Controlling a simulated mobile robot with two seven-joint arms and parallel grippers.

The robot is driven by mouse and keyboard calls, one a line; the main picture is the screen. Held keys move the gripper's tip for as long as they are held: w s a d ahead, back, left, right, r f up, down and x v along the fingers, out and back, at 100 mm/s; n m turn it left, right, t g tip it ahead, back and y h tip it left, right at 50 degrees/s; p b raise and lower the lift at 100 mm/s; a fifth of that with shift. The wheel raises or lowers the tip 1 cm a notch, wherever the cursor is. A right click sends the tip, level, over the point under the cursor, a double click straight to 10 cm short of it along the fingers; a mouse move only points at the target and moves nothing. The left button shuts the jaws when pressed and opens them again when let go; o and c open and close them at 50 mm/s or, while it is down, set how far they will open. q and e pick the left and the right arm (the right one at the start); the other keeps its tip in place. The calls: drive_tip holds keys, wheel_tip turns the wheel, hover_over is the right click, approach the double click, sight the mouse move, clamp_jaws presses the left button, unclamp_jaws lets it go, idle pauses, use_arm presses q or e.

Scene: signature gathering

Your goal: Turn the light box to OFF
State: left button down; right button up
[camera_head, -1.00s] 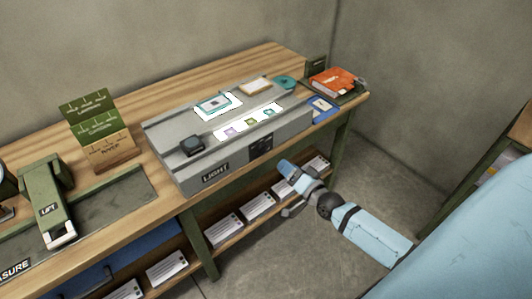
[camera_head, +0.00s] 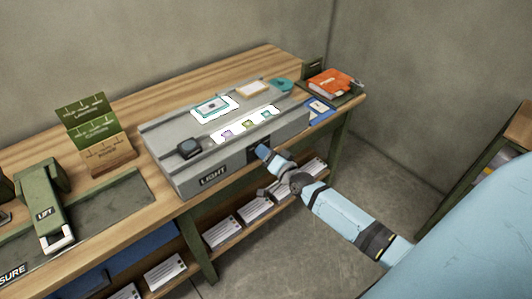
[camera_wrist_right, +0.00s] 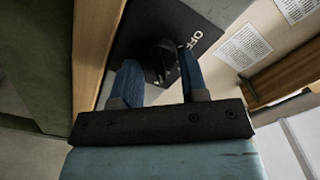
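The grey light box (camera_head: 180,170), marked LIGHT, sits on the wooden bench with its top panels lit. A dark switch plate (camera_head: 252,157) is on its front face, partly hidden behind my right gripper (camera_head: 263,152). In the right wrist view the dark plate (camera_wrist_right: 205,30) bears the word OFF. A dark knob (camera_wrist_right: 165,52) stands out from it. My right gripper (camera_wrist_right: 161,78) points at the plate, its two blue fingers apart on either side of the knob. I cannot tell whether they touch it. My left gripper is not in view.
A lower shelf with stacks of white papers (camera_head: 222,233) runs below the light box, close under my right arm. An orange book (camera_head: 330,82) lies at the bench's right end. A green LIFT device (camera_head: 42,205) and a card stand (camera_head: 105,155) are to the left.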

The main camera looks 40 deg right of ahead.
drive_tip(key=c, duration=0.4)
drive_tip(key=shift+r, duration=0.1)
drive_tip(key=shift+c, duration=0.2)
drive_tip(key=shift+a+n+p, duration=0.2)
drive_tip(key=shift+n+p, duration=0.8)
drive_tip(key=shift+n, duration=2.3)
drive_tip(key=shift+a+n+p, duration=0.15)
drive_tip(key=shift+n+p, duration=0.85)
drive_tip(key=shift+n, duration=2.3)
drive_tip(key=shift+a+n+p, duration=0.2)
drive_tip(key=shift+n+p, duration=0.8)
drive_tip(key=shift+n, duration=2.3)
drive_tip(key=o, duration=0.9)
drive_tip(key=shift+c, duration=0.2)
